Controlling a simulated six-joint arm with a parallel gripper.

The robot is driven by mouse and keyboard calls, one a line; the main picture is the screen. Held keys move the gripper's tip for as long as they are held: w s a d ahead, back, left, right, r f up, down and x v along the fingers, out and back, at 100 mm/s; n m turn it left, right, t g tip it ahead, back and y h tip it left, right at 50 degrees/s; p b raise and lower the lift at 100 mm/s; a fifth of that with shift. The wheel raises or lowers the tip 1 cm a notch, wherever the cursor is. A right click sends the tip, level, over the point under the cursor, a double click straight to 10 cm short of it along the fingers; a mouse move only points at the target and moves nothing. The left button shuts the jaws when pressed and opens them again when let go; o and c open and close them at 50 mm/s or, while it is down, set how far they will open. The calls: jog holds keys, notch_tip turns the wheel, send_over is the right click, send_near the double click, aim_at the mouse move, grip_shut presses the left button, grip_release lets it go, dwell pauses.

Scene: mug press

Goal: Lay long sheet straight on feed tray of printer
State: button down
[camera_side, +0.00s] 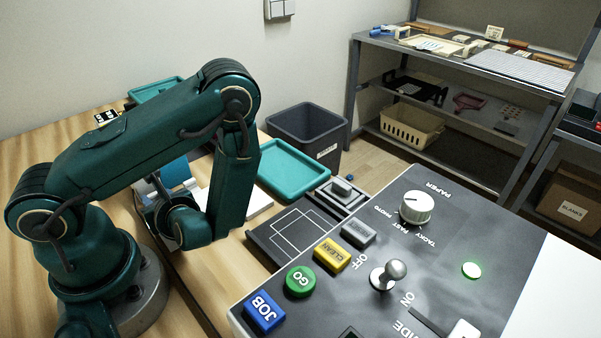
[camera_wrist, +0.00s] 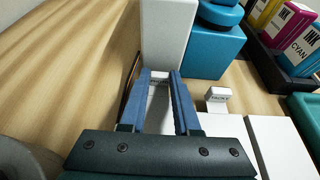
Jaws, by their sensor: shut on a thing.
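In the wrist view my gripper (camera_wrist: 161,80) is shut on a small white piece (camera_wrist: 157,97) with dark lettering, only partly seen between the blue fingers. I cannot tell whether it belongs to the long sheet. In the side view the gripper is mostly hidden behind my own arm, left of the printer. The grey printer panel (camera_side: 445,235) fills the lower right. A dark flat tray (camera_side: 293,237) with white outlines, apparently the feed tray, lies at its left edge, bare. White flat paper (camera_side: 253,204) lies behind my forearm; white stacks (camera_wrist: 282,150) show in the wrist view.
A tall white block (camera_wrist: 168,35) stands just beyond the fingers, with a blue bottle (camera_wrist: 213,45) and ink boxes (camera_wrist: 290,30) to its right. A small labelled tab (camera_wrist: 217,98) stands by the stacks. A teal tray (camera_side: 293,168) and grey bin (camera_side: 308,135) lie behind the printer.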

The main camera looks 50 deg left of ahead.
jog(key=shift+f, duration=0.25)
jog(key=c, duration=0.6)
grip_release()
jog(key=shift+c, duration=0.2)
jog(key=shift+d, duration=0.1)
